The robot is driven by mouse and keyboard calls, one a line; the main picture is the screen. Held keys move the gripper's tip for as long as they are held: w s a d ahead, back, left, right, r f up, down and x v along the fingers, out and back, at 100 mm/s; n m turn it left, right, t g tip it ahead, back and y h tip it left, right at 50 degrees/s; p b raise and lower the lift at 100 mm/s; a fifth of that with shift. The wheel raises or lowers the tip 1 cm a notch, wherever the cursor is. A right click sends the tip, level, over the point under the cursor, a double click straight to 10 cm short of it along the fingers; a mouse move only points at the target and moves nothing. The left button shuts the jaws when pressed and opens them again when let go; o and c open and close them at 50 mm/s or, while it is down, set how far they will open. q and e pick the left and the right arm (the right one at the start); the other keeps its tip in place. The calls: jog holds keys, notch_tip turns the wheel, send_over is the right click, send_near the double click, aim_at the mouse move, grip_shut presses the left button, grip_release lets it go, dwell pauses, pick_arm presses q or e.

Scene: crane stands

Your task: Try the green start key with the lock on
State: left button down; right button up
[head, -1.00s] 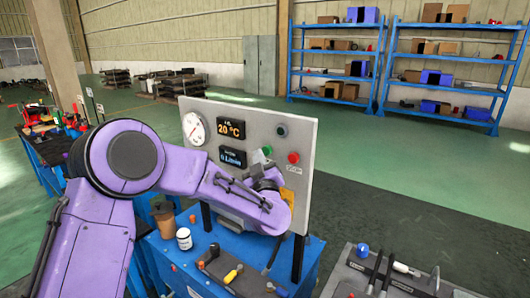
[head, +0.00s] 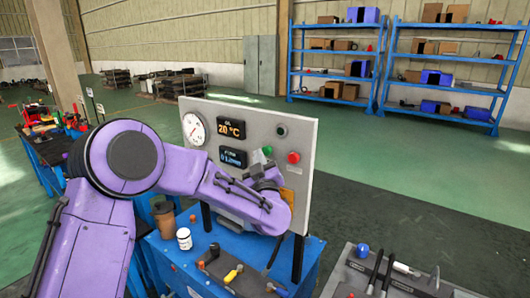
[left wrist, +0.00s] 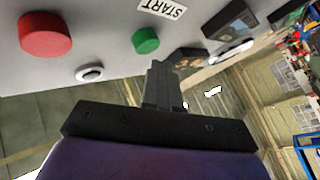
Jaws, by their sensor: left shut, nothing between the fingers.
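The green start key (head: 267,150) sits on the grey control panel (head: 240,113). It also shows in the left wrist view (left wrist: 146,40) beside a START label (left wrist: 162,8). My left gripper (head: 266,172) is shut and empty. In the left wrist view its fingertips (left wrist: 158,68) lie close to the green key; I cannot tell whether they touch. A yellow piece (head: 287,194) on the panel, perhaps the lock or its tag, is partly hidden behind my left gripper. My right gripper is not in view.
A red button (head: 293,157) and a dark round lamp (head: 281,131) are near the green key. A gauge (head: 194,129) and two displays are at the panel's left. A white jar (head: 184,238) and tools stand on the blue bench below. A tool tray (head: 400,275) is at right.

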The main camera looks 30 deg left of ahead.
pick_arm(q)
jog(key=shift+w, duration=0.45)
jog(key=shift+w+d, duration=0.1)
jog(key=shift+w, duration=0.35)
dwell(0.8)
jog(key=shift+s, duration=0.9)
jog(key=s, duration=0.5)
jog(key=shift+a, duration=0.25)
dwell(0.6)
